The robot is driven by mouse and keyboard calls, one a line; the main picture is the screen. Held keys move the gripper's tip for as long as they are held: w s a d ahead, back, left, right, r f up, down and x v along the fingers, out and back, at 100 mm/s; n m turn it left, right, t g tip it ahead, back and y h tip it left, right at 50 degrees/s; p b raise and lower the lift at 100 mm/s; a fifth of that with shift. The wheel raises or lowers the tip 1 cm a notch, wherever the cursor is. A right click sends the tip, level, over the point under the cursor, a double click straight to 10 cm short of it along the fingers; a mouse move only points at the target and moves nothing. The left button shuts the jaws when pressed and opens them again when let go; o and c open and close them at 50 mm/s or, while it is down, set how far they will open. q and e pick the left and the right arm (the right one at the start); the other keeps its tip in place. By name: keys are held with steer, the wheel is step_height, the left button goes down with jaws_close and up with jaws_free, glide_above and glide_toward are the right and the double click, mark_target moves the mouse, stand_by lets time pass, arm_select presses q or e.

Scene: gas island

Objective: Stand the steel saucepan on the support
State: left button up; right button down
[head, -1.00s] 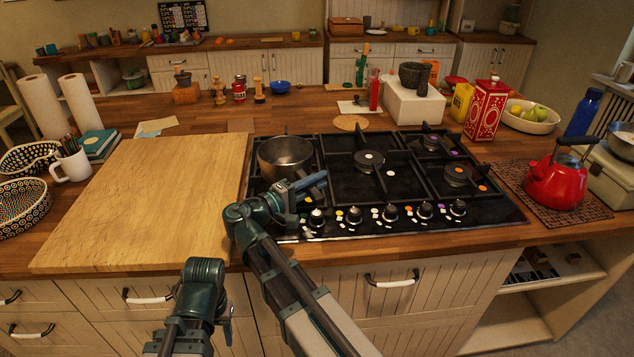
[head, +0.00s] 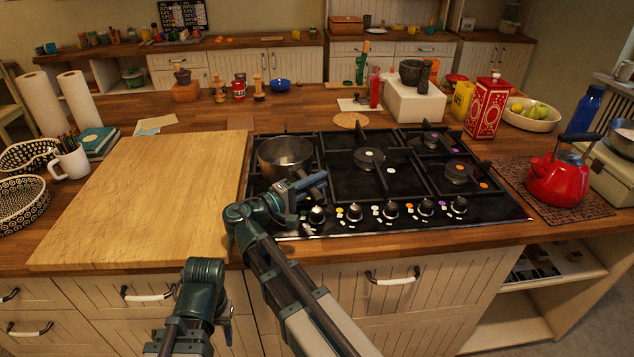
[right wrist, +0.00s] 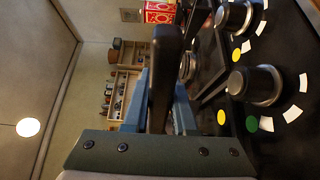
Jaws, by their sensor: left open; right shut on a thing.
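The steel saucepan (head: 284,152) is over the left part of the black hob, above the dark pan support (head: 262,190). It looks upright; I cannot tell whether its base touches the support bars. My right gripper (head: 311,186) is shut on its dark handle, in front of the pan. In the right wrist view the handle (right wrist: 164,85) stands between the blue fingers (right wrist: 158,108). The burner under the pan is hidden. My left gripper (head: 226,328) is open and empty, low in front of the counter.
Several control knobs (head: 391,210) line the hob's front, close to my right gripper. A wooden board (head: 150,200) lies bare to the left. A red kettle (head: 556,180) stands on a mat at right. A mortar on a white block (head: 415,105) stands behind the hob.

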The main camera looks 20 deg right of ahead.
arm_select(q)
steer(key=shift+f, duration=0.15)
arm_select(e)
steer(key=shift+f, duration=0.15)
steer(key=c, duration=0.6)
jaws_free()
steer(key=shift+c, duration=0.2)
